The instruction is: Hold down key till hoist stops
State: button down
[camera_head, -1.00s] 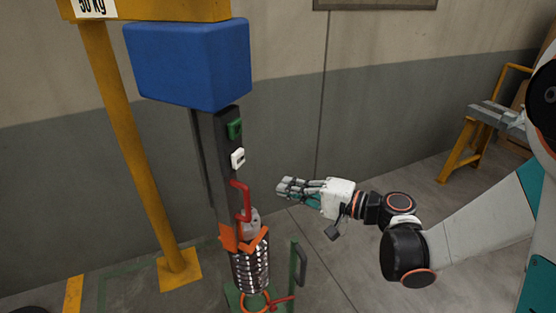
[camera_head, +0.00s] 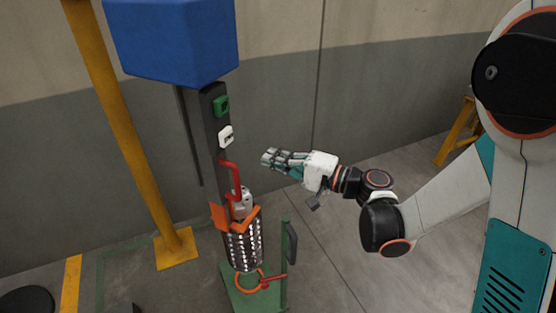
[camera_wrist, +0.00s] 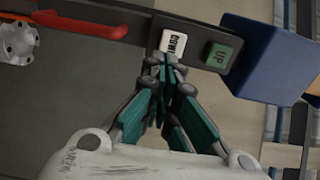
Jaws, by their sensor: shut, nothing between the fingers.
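The hoist is a dark upright column under a blue box (camera_head: 172,40). Its front carries a green key (camera_head: 221,106) above a white key (camera_head: 226,136). In the wrist view the white key (camera_wrist: 173,42) reads DOWN and the green key (camera_wrist: 218,56) reads UP. My gripper (camera_head: 268,157) is shut and empty, to the right of the column in the head view. In the wrist view my shut fingertips (camera_wrist: 160,62) line up with the lower edge of the DOWN key. Whether they touch it I cannot tell.
A red handle (camera_head: 234,178) sits below the keys, above an orange bracket (camera_head: 236,218) and a metal spring-like cylinder (camera_head: 245,246). A green stand (camera_head: 284,262) is underneath. A yellow post (camera_head: 125,130) stands left. Floor at the right is mostly clear.

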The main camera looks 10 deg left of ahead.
jog(key=b, duration=0.2)
send_near(226, 137)
jog(key=w+a+f, duration=0.3)
jog(key=a, duration=0.2)
jog(key=shift+w+a, duration=0.35)
jog(key=shift+a, duration=0.1)
jog(key=shift+a, duration=0.1)
